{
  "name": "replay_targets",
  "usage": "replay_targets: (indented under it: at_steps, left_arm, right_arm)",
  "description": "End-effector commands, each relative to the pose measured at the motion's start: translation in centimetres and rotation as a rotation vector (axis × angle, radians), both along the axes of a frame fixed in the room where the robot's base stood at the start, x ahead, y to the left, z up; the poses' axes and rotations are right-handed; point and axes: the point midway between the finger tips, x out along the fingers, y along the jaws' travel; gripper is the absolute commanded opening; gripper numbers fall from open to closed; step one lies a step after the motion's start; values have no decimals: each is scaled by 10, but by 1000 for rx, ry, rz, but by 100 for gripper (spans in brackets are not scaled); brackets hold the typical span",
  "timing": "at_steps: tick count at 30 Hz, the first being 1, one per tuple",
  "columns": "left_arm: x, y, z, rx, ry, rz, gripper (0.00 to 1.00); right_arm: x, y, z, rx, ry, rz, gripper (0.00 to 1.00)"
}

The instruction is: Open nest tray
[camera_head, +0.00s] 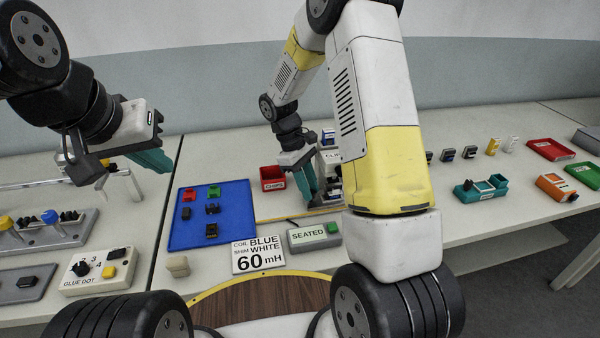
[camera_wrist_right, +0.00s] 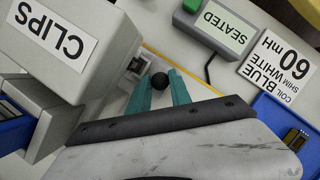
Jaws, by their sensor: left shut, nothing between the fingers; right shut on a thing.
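My right gripper (camera_head: 318,200) is at a white-grey housing labelled CLIPS (camera_wrist_right: 65,45), most of which my arm hides in the head view. The knob sits close to a small dark fitting on the housing's side. I cannot make out the nest tray itself or how far open it is. My left gripper (camera_head: 155,162) is shut and empty, raised above the left table.
A blue mat (camera_head: 230,225) with small red, green and black parts lies left of the housing. A SEATED box (camera_head: 313,236) and a 60 mH card (camera_head: 258,255) stand in front. A red bin (camera_head: 272,178) is beside the housing. A GLUE DOT box (camera_head: 97,270) is at left.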

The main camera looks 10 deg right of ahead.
Motion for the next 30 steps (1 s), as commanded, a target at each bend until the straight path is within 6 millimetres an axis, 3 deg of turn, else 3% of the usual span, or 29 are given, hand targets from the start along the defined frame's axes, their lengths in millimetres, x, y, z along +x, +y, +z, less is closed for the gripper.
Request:
replay_targets:
  at_steps: [24,26,30]
  left_arm:
    - [0,0,0,0,0,0,0]
    - [0,0,0,0,0,0,0]
    - [0,0,0,0,0,0,0]
  right_arm:
    - [1,1,1,0,-3,1,0]
    - [1,5,1,0,-3,2,0]
    - [1,33,1,2,-3,8,0]
